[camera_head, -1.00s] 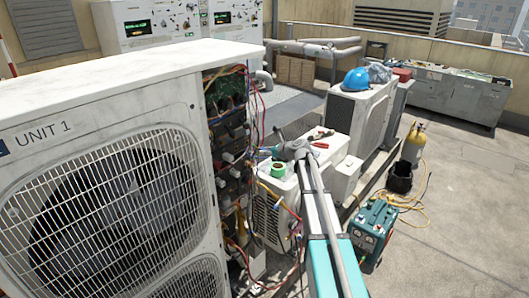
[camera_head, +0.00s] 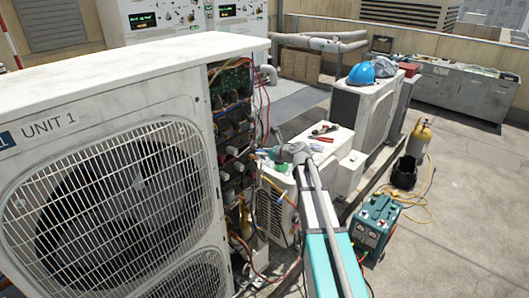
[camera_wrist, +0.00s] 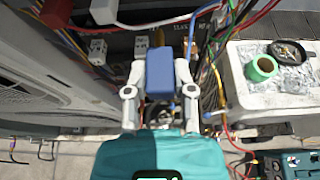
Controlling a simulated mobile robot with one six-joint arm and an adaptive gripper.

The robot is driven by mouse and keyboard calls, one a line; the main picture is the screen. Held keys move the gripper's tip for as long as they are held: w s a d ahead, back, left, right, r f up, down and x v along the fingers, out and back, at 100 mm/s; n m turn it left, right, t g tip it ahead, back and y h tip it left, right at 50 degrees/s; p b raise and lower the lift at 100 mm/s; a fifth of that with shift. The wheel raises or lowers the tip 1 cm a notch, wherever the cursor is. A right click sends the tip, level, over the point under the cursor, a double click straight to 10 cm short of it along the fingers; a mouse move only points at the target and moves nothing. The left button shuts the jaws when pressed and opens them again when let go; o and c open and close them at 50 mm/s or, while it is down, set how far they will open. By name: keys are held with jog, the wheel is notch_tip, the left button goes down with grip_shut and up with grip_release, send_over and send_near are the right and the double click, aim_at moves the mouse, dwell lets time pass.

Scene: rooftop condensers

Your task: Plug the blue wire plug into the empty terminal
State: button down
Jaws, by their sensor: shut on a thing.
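The blue wire plug (camera_wrist: 160,72) is held between the two fingers of my gripper (camera_wrist: 160,84) in the wrist view. It stands out beyond the fingertips, towards the wiring bay of the unit. White terminal blocks (camera_wrist: 98,51) show ahead and to the left of the plug, and another pale block (camera_wrist: 141,46) shows just beyond it. I cannot tell which terminal is empty. The plug looks apart from the blocks. In the head view, my gripper (camera_head: 270,153) is at the open side of the condenser marked UNIT 1 (camera_head: 130,50), and the plug is not clear there.
Loose red, blue, yellow and green wires hang close to the right of my gripper. A white unit (camera_head: 322,148) with tools and green tape (camera_wrist: 262,67) on top stands to the right. A teal machine (camera_head: 375,225) stands on the open roof floor.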

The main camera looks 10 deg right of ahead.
jog(key=shift+w+a, duration=0.15)
jog(key=shift+w, duration=0.05)
send_near(240, 144)
jog(key=shift+w+a+f, duration=0.3)
jog(key=shift+w+f, duration=0.2)
jog(key=shift+f, duration=0.1)
jog(key=shift+w+a+f, duration=0.3)
jog(key=shift+w+f, duration=0.15)
jog(key=shift+f, duration=0.15)
jog(key=shift+w+a, duration=0.5)
jog(key=shift+w, duration=0.25)
jog(key=shift+w+a, duration=0.55)
jog(key=shift+w, duration=0.15)
dwell(2.8)
jog(key=shift+c, duration=1.9)
grip_release()
